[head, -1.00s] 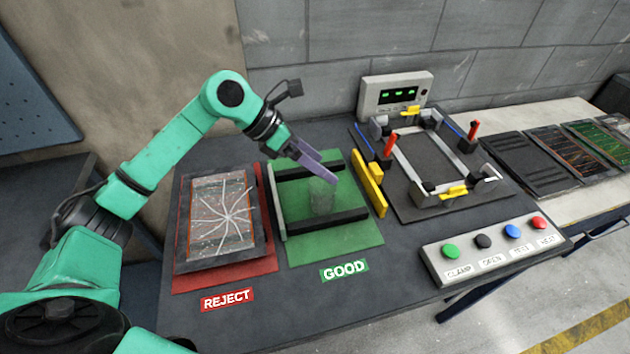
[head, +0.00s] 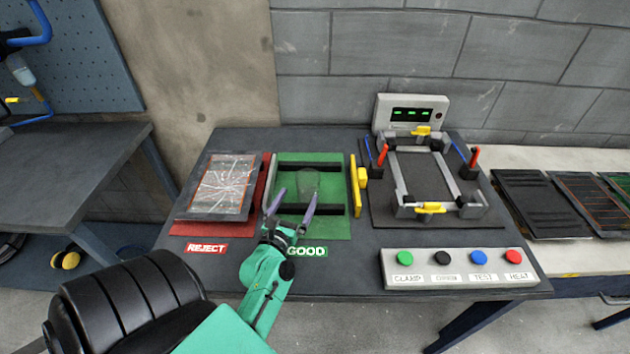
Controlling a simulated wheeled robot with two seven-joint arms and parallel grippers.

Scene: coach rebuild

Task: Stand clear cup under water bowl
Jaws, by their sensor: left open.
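A clear cup (head: 308,183) stands on the green GOOD mat (head: 335,227), between two black rails. It is faint and see-through. My left gripper (head: 293,200) is open, with its two purple fingers spread on the near side of the cup. The finger tips look close to the cup, but I cannot tell whether they touch it. Nothing shows between the fingers. I cannot make out a water bowl in this view. My right gripper is not in view.
A cracked panel (head: 222,187) lies on the red REJECT mat left of the green one. A yellow bar (head: 355,186) stands right of the cup, then a clamp frame (head: 400,180). A button box (head: 452,268) sits at the front right. Dark panels (head: 540,203) lie farther right.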

